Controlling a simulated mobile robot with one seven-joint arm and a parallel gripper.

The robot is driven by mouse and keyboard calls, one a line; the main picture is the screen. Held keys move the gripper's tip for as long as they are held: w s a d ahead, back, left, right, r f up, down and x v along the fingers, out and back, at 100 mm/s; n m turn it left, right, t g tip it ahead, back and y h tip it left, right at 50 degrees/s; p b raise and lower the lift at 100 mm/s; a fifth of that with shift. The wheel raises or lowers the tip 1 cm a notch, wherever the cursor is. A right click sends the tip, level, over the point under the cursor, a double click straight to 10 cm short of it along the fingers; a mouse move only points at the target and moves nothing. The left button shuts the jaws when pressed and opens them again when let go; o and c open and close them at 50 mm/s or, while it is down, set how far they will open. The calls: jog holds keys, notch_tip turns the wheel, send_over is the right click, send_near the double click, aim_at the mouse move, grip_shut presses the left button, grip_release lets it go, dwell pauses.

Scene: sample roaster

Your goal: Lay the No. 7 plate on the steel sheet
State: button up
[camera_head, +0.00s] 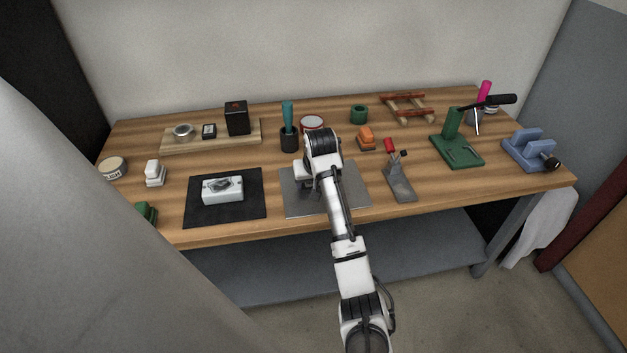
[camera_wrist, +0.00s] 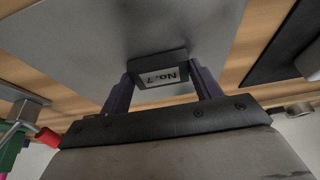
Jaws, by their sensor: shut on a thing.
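The No. 7 plate (camera_wrist: 158,70) is a small dark block with a pale label reading "No.7", upside down in the wrist view. My gripper (camera_wrist: 161,80) is shut on it, one finger at each side. The steel sheet (camera_head: 353,181) is a flat grey rectangle at the table's front middle, and it fills much of the wrist view (camera_wrist: 90,40). The plate is over the sheet; I cannot tell whether it touches.
Left of the sheet, a black mat (camera_head: 240,212) holds a white block (camera_head: 222,190). Behind are a dark cup with a teal handle (camera_head: 288,138) and an orange-topped block (camera_head: 366,138).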

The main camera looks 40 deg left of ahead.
jog(key=shift+f, duration=0.1)
jog(key=o, duration=1.1)
